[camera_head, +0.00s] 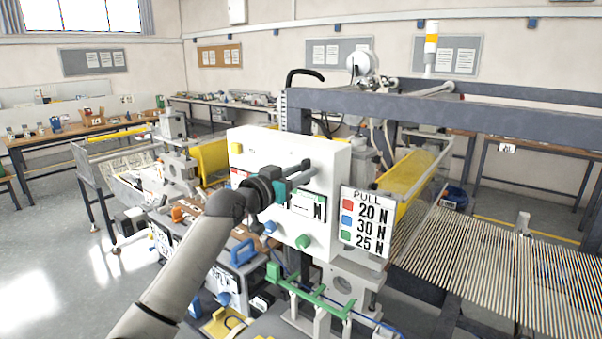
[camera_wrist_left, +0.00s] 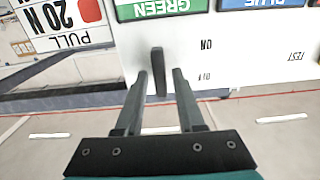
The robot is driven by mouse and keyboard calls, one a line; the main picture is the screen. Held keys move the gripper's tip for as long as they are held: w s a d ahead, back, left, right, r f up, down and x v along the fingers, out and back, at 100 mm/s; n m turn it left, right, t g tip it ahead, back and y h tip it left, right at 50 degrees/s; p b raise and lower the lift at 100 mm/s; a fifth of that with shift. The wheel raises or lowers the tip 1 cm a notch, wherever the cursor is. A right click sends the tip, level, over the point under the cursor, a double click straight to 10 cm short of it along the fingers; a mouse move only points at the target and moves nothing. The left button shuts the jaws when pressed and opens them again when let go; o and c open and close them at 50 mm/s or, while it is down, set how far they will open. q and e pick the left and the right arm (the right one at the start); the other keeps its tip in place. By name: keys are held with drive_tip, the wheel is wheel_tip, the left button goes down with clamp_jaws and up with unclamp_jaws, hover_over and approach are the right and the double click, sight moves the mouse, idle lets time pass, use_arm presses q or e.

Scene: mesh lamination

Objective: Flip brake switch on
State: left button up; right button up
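The white control panel (camera_head: 325,160) faces my left arm and fills the upper part of the left wrist view (camera_wrist_left: 180,62), where it appears upside down. A dark upright lever (camera_wrist_left: 158,62) stands out from it beside the small printed words "ON" and "TEST"; it looks like the brake switch. My left gripper (camera_head: 308,170) is in front of the panel. In the left wrist view its two fingers (camera_wrist_left: 160,74) are apart, with the lever in the gap between their tips. I cannot tell whether either finger touches it. My right gripper is not in view.
A sign reading "PULL 20 N, 30 N, 25 N" (camera_head: 366,222) stands right of the panel. GREEN (camera_wrist_left: 160,8) and BLUE (camera_wrist_left: 262,3) labels are on the panel. A yellow roller (camera_head: 408,178) and stretched strands (camera_head: 490,255) lie to the right. Green brackets (camera_head: 315,298) sit below.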

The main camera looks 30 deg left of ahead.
use_arm(q)
drive_tip(key=shift+o, duration=0.6)
drive_tip(key=s+a+b, duration=0.1)
drive_tip(key=s+b, duration=0.2)
drive_tip(key=s, duration=1.2)
drive_tip(key=shift+b, duration=0.4)
drive_tip(key=shift+s+a, duration=0.1)
